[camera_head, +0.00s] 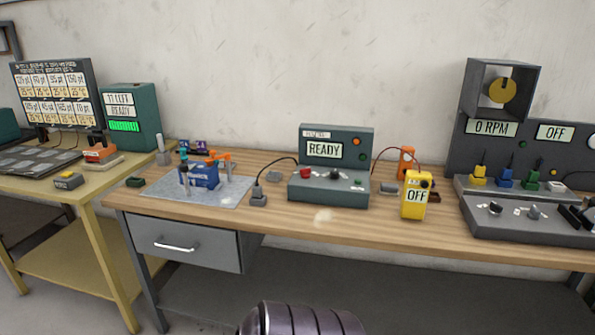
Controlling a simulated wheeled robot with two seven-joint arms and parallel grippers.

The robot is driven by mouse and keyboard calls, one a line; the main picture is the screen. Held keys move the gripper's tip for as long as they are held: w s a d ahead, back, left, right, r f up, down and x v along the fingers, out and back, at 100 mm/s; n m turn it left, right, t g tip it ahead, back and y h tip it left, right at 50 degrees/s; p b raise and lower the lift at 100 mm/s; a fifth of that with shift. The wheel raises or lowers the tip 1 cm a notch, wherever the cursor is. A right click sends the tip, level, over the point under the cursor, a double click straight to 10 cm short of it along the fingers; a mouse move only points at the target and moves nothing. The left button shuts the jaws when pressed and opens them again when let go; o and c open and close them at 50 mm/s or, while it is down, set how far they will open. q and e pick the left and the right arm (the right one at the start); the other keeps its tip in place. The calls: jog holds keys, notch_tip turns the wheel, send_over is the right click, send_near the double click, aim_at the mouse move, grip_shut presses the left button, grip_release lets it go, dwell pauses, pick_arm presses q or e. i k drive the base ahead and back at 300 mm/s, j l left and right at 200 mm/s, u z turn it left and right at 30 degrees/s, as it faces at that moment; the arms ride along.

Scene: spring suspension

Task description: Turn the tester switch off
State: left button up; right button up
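A grey-green tester box (336,165) stands on the wooden bench near the middle of the head view. Its display (324,151) reads READY. A red button (306,172) and a dark knob (335,174) are on its lower panel. The knob's exact setting is too small to tell. A yellow handheld meter (416,195) stands to its right and its label reads OFF. Neither gripper can be made out; only a ribbed grey part of mine shows at the bottom edge.
A blue device (200,175) with an orange clamp sits on a metal plate (230,192) at left. At right, a dark rig's display (491,129) reads 0 RPM; another (566,132) reads OFF. Cables run beside the box. The bench front (330,222) is clear.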

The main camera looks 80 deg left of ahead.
aim_at(304, 172)
jog(key=u, duration=2.7)
